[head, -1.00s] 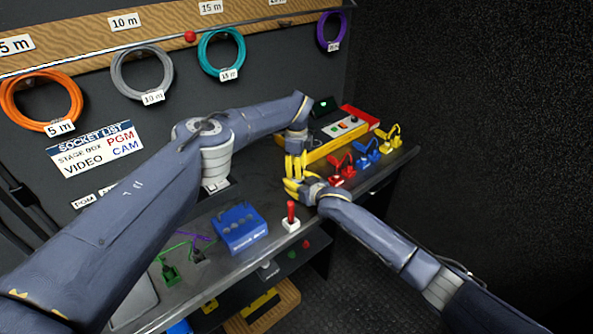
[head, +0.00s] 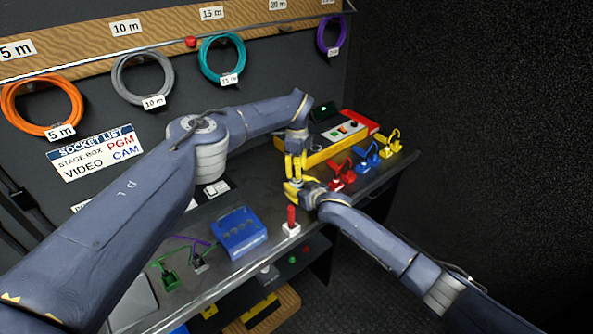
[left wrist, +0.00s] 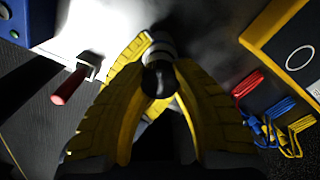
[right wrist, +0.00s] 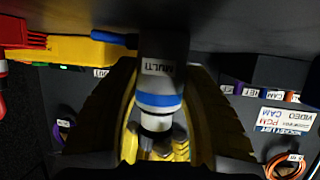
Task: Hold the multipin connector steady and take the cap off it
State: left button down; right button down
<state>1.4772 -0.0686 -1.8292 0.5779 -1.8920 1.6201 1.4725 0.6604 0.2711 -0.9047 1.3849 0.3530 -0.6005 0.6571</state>
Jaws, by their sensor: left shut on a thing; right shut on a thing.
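The multipin connector (right wrist: 160,65) is a grey cylinder marked MULTI with a blue ring, seen between my right gripper's fingers in the right wrist view. My right gripper (head: 297,188) is shut on it, reaching in from the right above the worktop. My left gripper (head: 296,162) comes down from above and meets it, shut on the dark cap (left wrist: 158,80) at the connector's end. White and black bands (right wrist: 156,122) show between the blue ring and the left fingertips. In the head view the yellow fingers hide connector and cap. I cannot tell whether the cap is still seated.
A yellow-and-red console (head: 345,135) is behind. Red (head: 340,175), blue (head: 366,160) and yellow (head: 391,148) cabled plugs lie to the right.

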jog(key=shift+f, duration=0.1)
pick_arm(q)
jog(key=shift+r, duration=2)
pick_arm(e)
jog(key=c, duration=0.7)
grip_release()
jog(key=shift+o, duration=0.2)
